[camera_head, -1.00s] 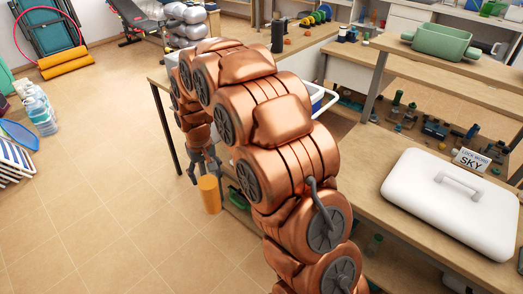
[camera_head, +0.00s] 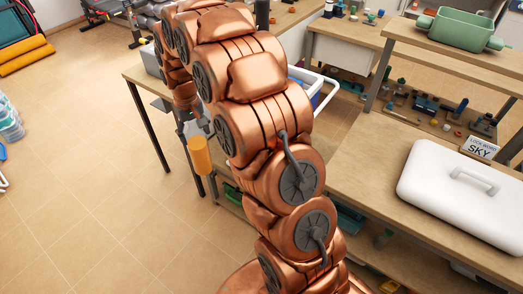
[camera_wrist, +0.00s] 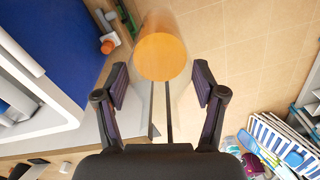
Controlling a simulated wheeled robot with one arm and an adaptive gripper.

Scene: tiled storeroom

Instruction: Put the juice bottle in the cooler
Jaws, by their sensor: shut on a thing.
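The juice bottle (camera_head: 199,157), an orange cylinder, hangs from my gripper (camera_head: 194,128) beside the left end of the wooden table, above the floor. In the wrist view the bottle (camera_wrist: 160,55) lies between the two fingers of my gripper (camera_wrist: 161,76), which are shut on it. The cooler is a white box with a blue interior; only part of it and its white handle (camera_head: 326,95) show behind my arm in the head view. In the wrist view the cooler's white rim (camera_wrist: 62,88) and blue inside are at the left, beside the bottle.
A green tub (camera_head: 462,30) stands on the raised shelf. Small parts clutter the lower shelf.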

